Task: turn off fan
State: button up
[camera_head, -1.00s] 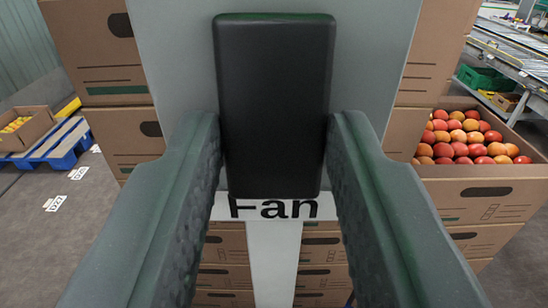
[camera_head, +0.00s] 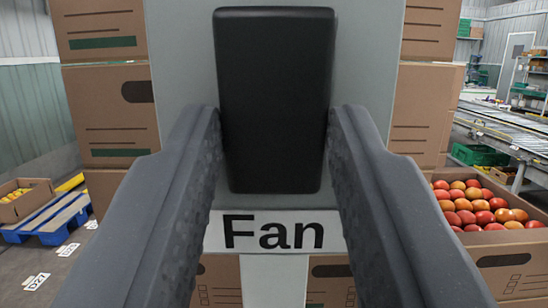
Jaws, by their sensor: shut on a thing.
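A black, upright rectangular switch handle (camera_head: 274,85) stands in front of a grey panel (camera_head: 180,60). A white label reading "Fan" (camera_head: 272,232) is on the panel just below it. My gripper (camera_head: 274,135) is shut on the black handle, with one finger against its left side and one against its right side. The handle's lower end sits between the fingertips, just above the label. How the handle joins the panel is hidden behind it. The fan itself is not in view.
Stacked cardboard boxes (camera_head: 108,110) stand behind the panel on both sides.

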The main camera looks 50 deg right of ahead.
jog(key=o, duration=1)
jog(key=b+v, duration=0.2)
jog(key=v, duration=1.2)
jog(key=shift+w, duration=0.1)
jog(key=shift+w, duration=0.1)
